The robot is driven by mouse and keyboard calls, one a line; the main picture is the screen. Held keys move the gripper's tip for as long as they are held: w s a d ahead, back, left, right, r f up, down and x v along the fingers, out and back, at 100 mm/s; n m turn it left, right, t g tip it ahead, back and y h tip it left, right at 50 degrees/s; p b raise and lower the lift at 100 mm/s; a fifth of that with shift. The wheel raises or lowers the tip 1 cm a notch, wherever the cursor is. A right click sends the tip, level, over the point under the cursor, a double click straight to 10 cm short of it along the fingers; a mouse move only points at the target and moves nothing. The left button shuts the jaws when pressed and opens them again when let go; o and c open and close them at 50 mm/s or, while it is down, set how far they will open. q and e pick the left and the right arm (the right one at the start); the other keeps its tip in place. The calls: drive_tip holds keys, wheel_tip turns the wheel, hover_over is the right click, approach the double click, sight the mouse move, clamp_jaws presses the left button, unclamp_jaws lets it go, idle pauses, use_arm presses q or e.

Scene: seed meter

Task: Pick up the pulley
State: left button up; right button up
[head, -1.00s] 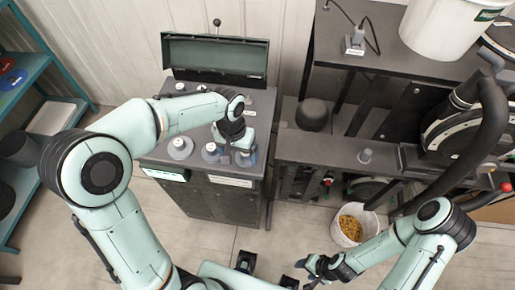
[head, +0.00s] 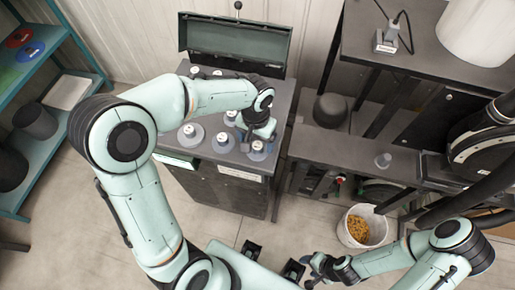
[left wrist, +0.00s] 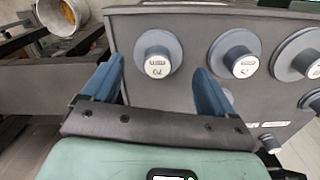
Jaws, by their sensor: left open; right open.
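Several pulleys with blue-grey flanges and white labelled hubs stand on the dark cabinet top (head: 205,159). One pulley (head: 257,153) is at its near right corner; others are a middle pulley (head: 222,143) and a left pulley (head: 191,134). My left gripper (head: 258,135) is over the near right part of the top, beside the corner pulley. In the left wrist view its two blue fingers (left wrist: 158,68) are apart and empty, with one pulley (left wrist: 158,50) showing beyond the gap. I cannot tell the height between them. My right gripper (head: 312,270) is low at the front, open, far from the pulleys.
A green open lid (head: 235,42) stands at the cabinet's back. A white bucket of yellow-brown grains (head: 362,228) is on the floor, also seen in the left wrist view (left wrist: 62,14). Shelves (head: 60,130) stand left.

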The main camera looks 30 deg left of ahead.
use_arm(q)
wheel_tip(320, 180, down, 4)
drive_tip(key=shift+w+d+f, duration=0.1)
drive_tip(key=shift+w+f, duration=0.05)
drive_tip(key=shift+f, duration=0.1)
drive_tip(key=shift+c, duration=0.4)
drive_tip(key=c, duration=0.8)
drive_tip(key=shift+r, duration=0.1)
wheel_tip(320, 180, up, 20)
drive_tip(key=p, duration=0.2)
wheel_tip(320, 180, up, 4)
drive_tip(key=p, duration=0.3)
hover_over(257, 145)
drive_tip(key=shift+r, duration=0.15)
use_arm(e)
drive_tip(key=w+r, duration=0.5)
drive_tip(key=r, duration=0.1)
drive_tip(key=shift+w+r+t, duration=0.2)
drive_tip(key=shift+w+t, duration=0.15)
drive_tip(key=shift+t, duration=0.05)
